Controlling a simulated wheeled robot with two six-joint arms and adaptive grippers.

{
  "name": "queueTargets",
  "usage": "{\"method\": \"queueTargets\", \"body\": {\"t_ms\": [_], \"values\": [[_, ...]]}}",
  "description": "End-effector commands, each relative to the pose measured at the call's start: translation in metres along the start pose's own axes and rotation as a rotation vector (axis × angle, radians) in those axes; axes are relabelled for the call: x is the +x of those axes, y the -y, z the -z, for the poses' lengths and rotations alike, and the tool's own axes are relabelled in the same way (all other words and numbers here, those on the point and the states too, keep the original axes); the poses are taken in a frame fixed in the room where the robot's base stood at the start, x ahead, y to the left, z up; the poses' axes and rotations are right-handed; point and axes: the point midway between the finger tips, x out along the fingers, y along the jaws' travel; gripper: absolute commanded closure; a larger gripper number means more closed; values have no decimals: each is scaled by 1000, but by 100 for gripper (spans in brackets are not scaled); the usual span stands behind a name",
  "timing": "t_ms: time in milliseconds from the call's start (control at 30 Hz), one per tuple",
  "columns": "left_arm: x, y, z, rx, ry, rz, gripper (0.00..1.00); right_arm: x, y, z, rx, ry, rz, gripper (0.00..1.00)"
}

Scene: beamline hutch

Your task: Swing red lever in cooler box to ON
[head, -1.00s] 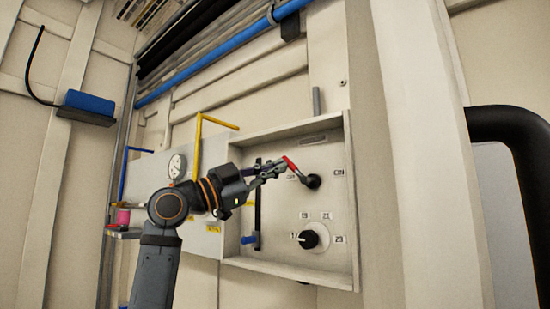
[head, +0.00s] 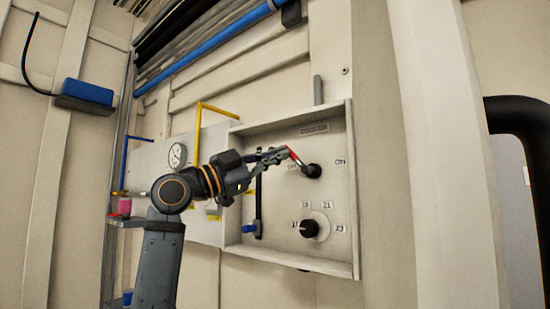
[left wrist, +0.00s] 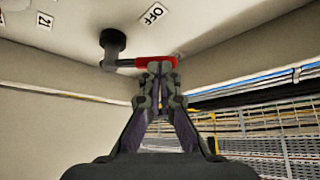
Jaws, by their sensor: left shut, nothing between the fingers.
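The cooler box (head: 352,215) is an open shallow box on the wall with a "COOLER" label at its top. Its red lever (head: 295,156) runs from a black hub (head: 312,171) up and left, toward the OFF label (left wrist: 153,14) and away from the ON label (head: 340,162). My left gripper (head: 284,153) is shut with its fingertips at the lever's red end. In the left wrist view the fingertips (left wrist: 158,66) overlap the red grip (left wrist: 150,61); nothing is held between them. My right gripper is not in view.
Below the lever is a black dial (head: 309,228) with numbered labels. A blue-handled valve (head: 249,229) on a black rod is at the box's left. A gauge (head: 177,155) and yellow pipe (head: 198,135) are further left. A beige column (head: 440,150) stands right.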

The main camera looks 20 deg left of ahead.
Motion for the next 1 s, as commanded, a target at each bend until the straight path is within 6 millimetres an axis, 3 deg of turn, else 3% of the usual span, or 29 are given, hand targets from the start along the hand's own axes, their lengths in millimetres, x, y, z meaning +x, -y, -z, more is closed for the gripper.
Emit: {"method": "queueTargets", "body": {"t_ms": [567, 1000], "values": [[6, 2, 9, 0, -2, 0, 100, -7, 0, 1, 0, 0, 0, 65], [18, 0, 28, 0, -1, -1, 100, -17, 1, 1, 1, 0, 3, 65]]}}
